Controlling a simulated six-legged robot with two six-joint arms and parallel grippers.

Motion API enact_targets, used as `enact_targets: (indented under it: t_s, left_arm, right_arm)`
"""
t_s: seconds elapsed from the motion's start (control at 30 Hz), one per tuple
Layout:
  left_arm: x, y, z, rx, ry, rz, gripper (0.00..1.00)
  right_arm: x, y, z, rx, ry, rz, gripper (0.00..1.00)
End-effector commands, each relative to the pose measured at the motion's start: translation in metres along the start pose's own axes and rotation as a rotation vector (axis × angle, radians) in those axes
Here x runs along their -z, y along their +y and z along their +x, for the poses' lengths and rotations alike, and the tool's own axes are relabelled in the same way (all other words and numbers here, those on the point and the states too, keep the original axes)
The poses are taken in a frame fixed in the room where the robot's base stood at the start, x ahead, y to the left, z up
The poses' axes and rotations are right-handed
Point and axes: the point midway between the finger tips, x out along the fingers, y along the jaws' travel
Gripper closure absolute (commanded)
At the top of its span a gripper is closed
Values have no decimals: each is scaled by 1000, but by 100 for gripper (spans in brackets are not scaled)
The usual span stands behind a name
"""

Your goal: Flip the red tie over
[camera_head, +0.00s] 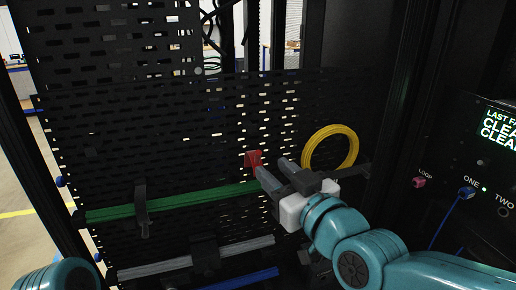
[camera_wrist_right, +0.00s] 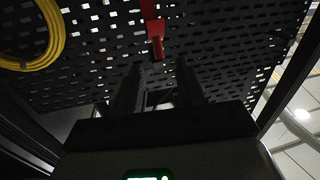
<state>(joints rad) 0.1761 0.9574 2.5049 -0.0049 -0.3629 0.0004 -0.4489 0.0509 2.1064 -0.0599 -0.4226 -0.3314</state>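The red tie (camera_head: 253,159) is small and sits on the black perforated panel (camera_head: 110,160), just above the right end of the green cable bundle. In the right wrist view the red tie (camera_wrist_right: 156,30) runs from the top edge down toward the gap between my fingers. My right gripper (camera_head: 275,171) is open, with its fingertips close to the tie; the wrist view shows the two fingers (camera_wrist_right: 162,75) apart and nothing between them. I cannot tell whether a finger touches the tie. My left gripper is not in view.
A yellow cable coil (camera_head: 309,141) hangs right of the tie. A green cable bundle (camera_head: 185,203), a grey bundle (camera_head: 160,267) and a blue cable (camera_head: 250,279) run below, with black straps. A control panel (camera_head: 480,165) with a lit screen stands at the right.

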Motion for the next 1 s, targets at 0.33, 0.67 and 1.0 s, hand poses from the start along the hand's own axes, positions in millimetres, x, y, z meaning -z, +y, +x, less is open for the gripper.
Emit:
enact_targets:
  t_s: [0.33, 0.67, 1.0]
  left_arm:
    - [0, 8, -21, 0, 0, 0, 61]
    - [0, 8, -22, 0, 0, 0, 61]
    - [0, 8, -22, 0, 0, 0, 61]
  right_arm:
    - [1, 1, 64, -2, -2, 2, 61]
    - [0, 1, 72, -2, 0, 1, 61]
    - [0, 1, 72, -2, 0, 1, 100]
